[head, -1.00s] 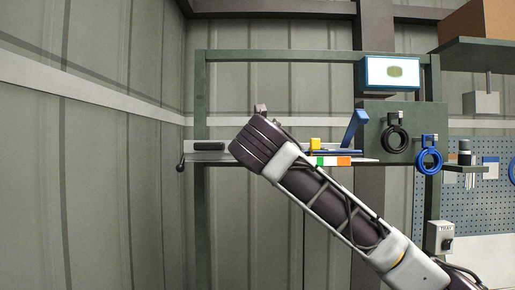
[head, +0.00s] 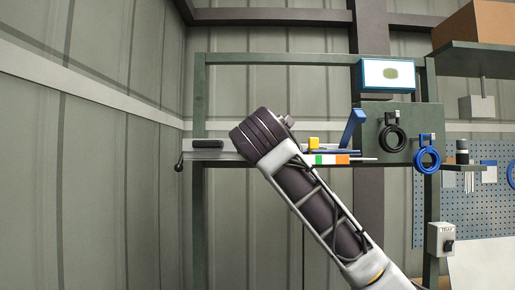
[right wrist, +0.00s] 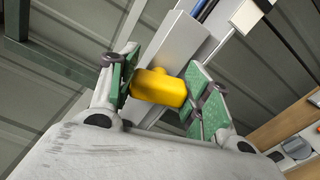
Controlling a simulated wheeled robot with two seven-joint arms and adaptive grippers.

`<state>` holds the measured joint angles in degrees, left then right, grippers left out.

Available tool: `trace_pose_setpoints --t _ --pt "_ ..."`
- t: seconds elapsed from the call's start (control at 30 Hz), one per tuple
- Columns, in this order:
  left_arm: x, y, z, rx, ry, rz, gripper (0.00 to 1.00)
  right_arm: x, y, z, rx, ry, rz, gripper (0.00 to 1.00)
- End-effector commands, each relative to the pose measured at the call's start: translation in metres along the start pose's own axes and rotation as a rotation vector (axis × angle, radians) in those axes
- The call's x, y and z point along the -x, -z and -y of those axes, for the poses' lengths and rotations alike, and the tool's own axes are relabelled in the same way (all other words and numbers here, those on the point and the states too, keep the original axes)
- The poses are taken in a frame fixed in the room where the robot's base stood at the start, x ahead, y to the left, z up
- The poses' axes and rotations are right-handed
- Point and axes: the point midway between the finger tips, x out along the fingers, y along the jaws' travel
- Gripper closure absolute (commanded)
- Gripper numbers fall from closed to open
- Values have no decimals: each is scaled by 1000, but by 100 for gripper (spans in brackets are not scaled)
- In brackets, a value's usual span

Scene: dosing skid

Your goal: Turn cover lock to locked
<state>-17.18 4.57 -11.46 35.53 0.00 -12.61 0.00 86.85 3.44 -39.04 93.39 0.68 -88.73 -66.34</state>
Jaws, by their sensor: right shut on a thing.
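A yellow knob (right wrist: 158,88), which looks like the cover lock, sits against a light grey plate (right wrist: 168,48) in the right wrist view. My right gripper (right wrist: 164,92) is shut on it, with a green-padded finger on either side. In the head view a yellow piece (head: 313,142) shows on the shelf beside a raised blue lever (head: 352,127), above a green, white and orange strip (head: 329,159). My right arm stands in front of the shelf there and its gripper is hidden. My left gripper is in neither view.
A dark green frame carries the shelf (head: 215,155), with a black handle (head: 180,162) at its left end. A screen (head: 390,74) tops the frame. Black (head: 392,138) and blue (head: 427,159) rings hang at the right. A switch box (head: 441,238) sits lower right.

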Motion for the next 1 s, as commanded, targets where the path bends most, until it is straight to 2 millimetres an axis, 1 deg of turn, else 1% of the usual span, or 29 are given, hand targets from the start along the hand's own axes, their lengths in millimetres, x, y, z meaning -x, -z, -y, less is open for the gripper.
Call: trace_pose_setpoints --t 0.03,0.2,0.4,0.6,0.97,1.0 --pt "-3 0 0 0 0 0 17 0 2 3 -38 2 -2 75" --pt "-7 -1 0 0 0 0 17 0 1 3 -159 3 -1 75" --pt "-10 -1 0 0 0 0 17 -1 1 4 -249 3 0 75" --pt "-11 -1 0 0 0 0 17 -1 1 4 -283 4 0 75" --pt "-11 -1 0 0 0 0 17 -1 1 4 -287 5 0 75" --pt "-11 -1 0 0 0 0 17 -1 1 4 -287 5 0 46"
